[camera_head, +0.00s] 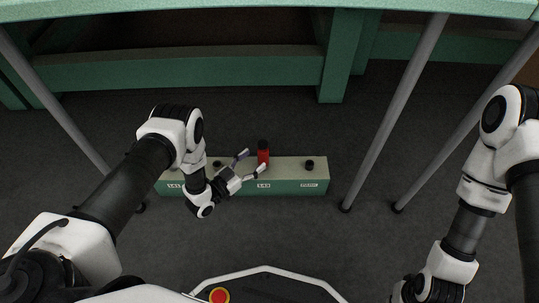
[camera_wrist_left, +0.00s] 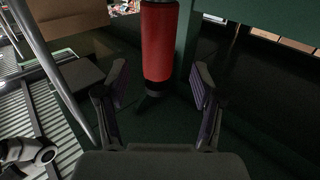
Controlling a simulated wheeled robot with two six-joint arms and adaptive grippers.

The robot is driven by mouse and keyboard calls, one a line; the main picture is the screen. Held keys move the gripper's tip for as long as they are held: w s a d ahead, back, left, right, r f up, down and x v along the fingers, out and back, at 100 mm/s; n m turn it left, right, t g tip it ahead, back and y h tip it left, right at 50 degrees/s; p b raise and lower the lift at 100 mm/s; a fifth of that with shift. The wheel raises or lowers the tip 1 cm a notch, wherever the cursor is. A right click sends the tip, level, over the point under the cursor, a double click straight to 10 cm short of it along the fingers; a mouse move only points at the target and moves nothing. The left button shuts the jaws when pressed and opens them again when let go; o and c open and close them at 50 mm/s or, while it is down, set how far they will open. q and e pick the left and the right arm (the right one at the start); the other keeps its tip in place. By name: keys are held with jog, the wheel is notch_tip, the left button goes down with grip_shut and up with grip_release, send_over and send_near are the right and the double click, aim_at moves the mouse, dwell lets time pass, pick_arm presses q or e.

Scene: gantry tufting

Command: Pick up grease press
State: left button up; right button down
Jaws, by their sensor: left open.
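The grease press appears to be the red cylinder with a black top (camera_head: 263,153), standing upright on a long beige-topped green box (camera_head: 290,170). In the left wrist view the red cylinder (camera_wrist_left: 159,42) is centred between the fingers, with a dark lower end. My left gripper (camera_head: 253,163) is open beside the red cylinder, its two fingers pointing toward it. The fingers also show spread apart in the left wrist view (camera_wrist_left: 160,88). No contact with the cylinder can be made out. My right arm reaches down at the right, with its fingers out of the picture.
The box has white labels on its front and black round pieces on top, one at the right (camera_head: 309,165). Grey slanted legs (camera_head: 397,110) stand to the right. A green frame (camera_head: 190,70) crosses behind. Dark floor lies clear in front of the box.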

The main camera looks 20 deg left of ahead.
aim_at(264, 145)
pick_arm(q)
jog(key=b+x, duration=0.2)
jog(key=x, duration=0.1)
jog(key=b+x, duration=0.1)
jog(key=x, duration=0.1)
jog(key=shift+d+f, duration=0.2)
jog(key=shift+f, duration=0.2)
jog(key=shift+r, duration=0.15)
grip_shut()
pick_arm(e)
notch_tip(264, 145, down, 4)
jog(key=shift+w+r, duration=0.15)
jog(key=shift+r, duration=0.05)
pick_arm(q)
jog(key=shift+r, duration=0.15)
pick_arm(e)
jog(key=shift+r, duration=0.1)
